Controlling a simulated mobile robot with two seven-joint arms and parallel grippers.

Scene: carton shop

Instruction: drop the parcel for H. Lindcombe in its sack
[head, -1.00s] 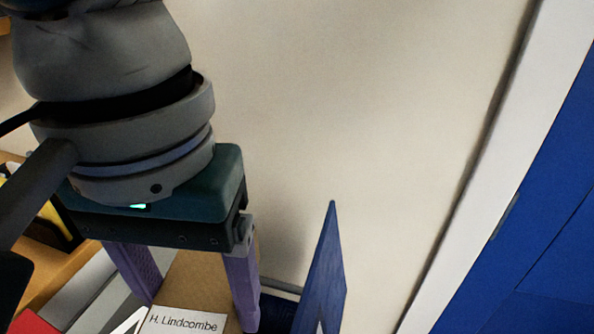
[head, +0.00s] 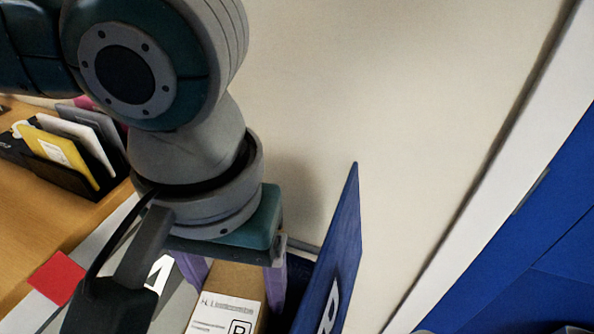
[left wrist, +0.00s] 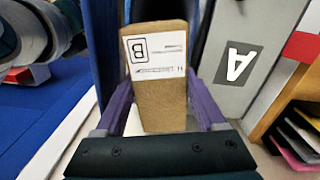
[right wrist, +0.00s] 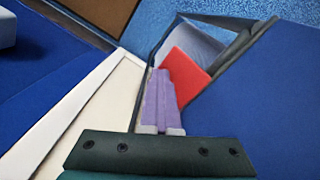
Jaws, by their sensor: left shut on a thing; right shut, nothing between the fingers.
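The parcel (head: 228,280) is a brown carton with a white label; the name on it shows only in part in the left wrist view (left wrist: 158,100), beside a boxed letter B. My left gripper (head: 235,292) is shut on the parcel, with a purple finger on each side. In the head view the parcel hangs just left of an upright dark blue panel (head: 342,235) with a partly cut-off white letter, perhaps B. The lower end of the parcel is out of frame. My right gripper (right wrist: 160,105) is shut and empty, seen only in the right wrist view.
A grey surface with a white A (left wrist: 238,66) lies beside the parcel in the left wrist view. A red square (head: 57,278) lies at lower left. A rack of coloured envelopes (head: 68,150) stands on the wooden table (head: 30,215). A pale wall is behind.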

